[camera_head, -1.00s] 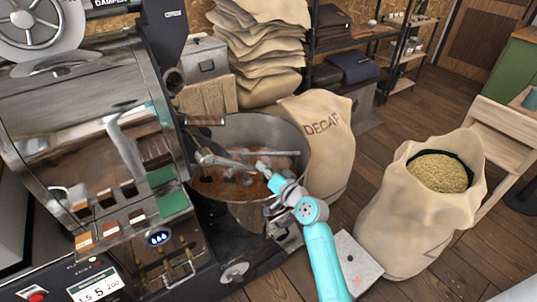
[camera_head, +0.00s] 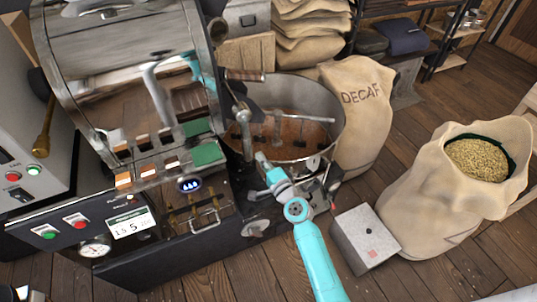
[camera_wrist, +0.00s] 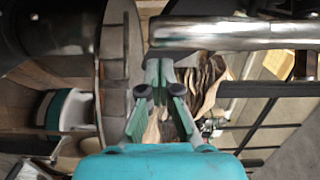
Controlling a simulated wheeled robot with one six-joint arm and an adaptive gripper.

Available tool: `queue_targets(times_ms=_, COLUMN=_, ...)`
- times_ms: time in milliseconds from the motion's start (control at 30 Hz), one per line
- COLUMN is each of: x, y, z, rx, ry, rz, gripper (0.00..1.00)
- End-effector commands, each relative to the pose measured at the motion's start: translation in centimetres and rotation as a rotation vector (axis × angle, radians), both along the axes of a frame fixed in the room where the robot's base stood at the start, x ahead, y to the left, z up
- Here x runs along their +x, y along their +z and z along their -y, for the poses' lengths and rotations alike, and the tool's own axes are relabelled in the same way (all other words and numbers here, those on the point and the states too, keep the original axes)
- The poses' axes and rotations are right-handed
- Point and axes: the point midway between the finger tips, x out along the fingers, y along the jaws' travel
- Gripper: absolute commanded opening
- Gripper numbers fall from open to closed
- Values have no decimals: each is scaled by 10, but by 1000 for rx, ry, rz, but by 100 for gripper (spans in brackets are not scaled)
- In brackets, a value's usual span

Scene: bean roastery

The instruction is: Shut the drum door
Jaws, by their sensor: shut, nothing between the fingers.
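The roaster's polished drum front (camera_head: 150,100) is at the upper left in the head view. A metal lever with a round knob (camera_head: 242,115) stands at its right edge, beside the cooling bin. I cannot clearly make out the drum door or how far open it is. My gripper (camera_head: 262,158) is shut and empty, just below and right of the lever, in front of the bin's near rim. In the wrist view, my gripper's fingertips (camera_wrist: 159,68) are together below a shiny metal bar (camera_wrist: 230,35); whether they touch it is unclear.
The round cooling bin (camera_head: 333,105) holds brown beans and stirring arms. A wooden handle (camera_head: 245,75) sticks out above it. A DECAF sack (camera_head: 365,110), a grey metal box (camera_head: 365,238) and an open bean sack (camera_head: 430,200) stand to the right. Floor between them is clear.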

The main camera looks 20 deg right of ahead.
Motion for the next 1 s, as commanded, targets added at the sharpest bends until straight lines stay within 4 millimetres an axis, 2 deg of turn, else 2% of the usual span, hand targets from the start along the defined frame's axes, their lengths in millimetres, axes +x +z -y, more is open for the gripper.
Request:
queue_targets(times_ms=300, x=0, y=-2, z=-9, rx=57, ry=1, rz=0, gripper=0)
queue_targets(times_ms=1000, x=3, y=-2, z=-12, rx=59, ry=6, rz=-1, gripper=0)
